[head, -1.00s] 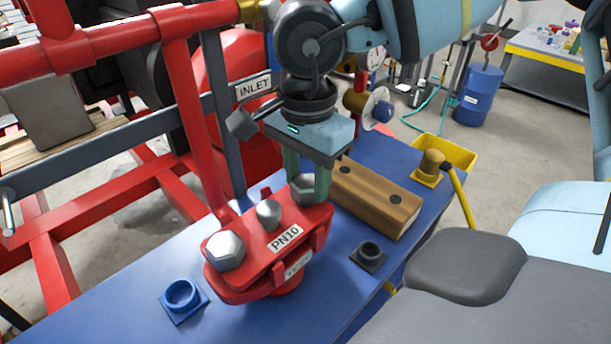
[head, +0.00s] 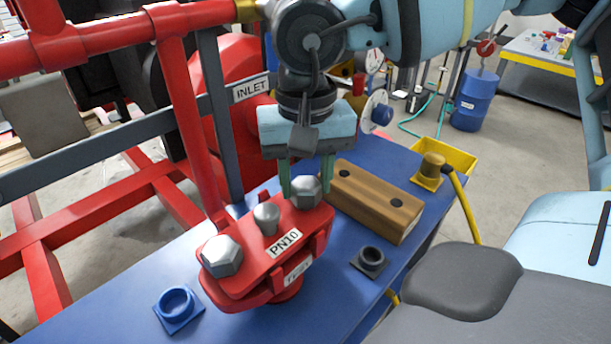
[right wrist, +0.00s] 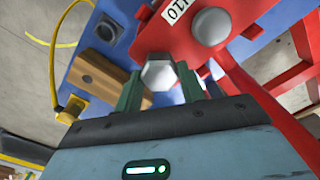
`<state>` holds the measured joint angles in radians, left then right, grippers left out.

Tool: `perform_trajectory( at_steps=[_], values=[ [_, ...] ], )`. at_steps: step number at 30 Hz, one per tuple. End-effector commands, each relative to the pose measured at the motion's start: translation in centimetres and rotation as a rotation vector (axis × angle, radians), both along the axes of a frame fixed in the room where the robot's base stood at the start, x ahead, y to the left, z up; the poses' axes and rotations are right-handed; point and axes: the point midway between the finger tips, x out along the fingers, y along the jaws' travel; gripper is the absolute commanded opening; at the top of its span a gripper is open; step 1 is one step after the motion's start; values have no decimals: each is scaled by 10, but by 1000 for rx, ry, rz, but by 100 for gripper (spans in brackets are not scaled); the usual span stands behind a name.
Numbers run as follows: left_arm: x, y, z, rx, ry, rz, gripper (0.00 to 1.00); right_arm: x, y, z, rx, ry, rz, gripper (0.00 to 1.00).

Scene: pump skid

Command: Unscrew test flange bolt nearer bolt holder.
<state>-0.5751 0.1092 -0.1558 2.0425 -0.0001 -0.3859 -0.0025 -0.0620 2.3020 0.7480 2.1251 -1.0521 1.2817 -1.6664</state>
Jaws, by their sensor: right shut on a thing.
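The red test flange (head: 238,284) with a PN10 label stands on the blue bench. The hex bolt nearer the bolt holder (head: 307,194) sits at the flange's far right end; it also shows in the right wrist view (right wrist: 158,73). My right gripper (head: 306,186) points down, shut on this bolt's head with a green finger on each side. The other hex bolt (head: 222,256) sits at the near left end, with a smaller grey knob (head: 266,219) between. The bolt holder, a wooden block with two dark holes (head: 365,206), lies right of the flange. My left gripper is out of view.
A blue ring socket (head: 177,303) and a black ring socket (head: 370,256) stand on the bench near the flange. A yellow fitting with a lever (head: 432,167) is behind the wooden block. Red pipework (head: 188,125) rises close on the left.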

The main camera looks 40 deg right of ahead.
Motion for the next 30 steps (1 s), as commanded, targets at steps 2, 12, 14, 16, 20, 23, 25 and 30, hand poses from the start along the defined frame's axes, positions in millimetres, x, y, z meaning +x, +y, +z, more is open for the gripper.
perform_trajectory(
  at_steps=[2, 12, 14, 16, 20, 23, 25, 30],
  values=[
    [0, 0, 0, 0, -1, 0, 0, 0, 0, 0, 0, 0, -1, 16],
    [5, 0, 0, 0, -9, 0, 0, 0, 0, 0, 0, 0, -4, 65],
    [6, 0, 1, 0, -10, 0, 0, 0, 0, 0, 0, 0, -4, 65],
    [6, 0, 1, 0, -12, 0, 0, 0, 0, 0, 0, 0, -4, 65],
    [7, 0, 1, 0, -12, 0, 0, 0, 0, 0, 0, 0, -4, 65],
    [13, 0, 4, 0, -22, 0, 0, 1, 0, 5, 0, -4, -5, 65],
    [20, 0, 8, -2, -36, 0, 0, 1, 0, 19, -1, -5, -5, 65],
    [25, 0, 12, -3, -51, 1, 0, 1, 0, 49, 0, -4, -4, 65]
  ],
)
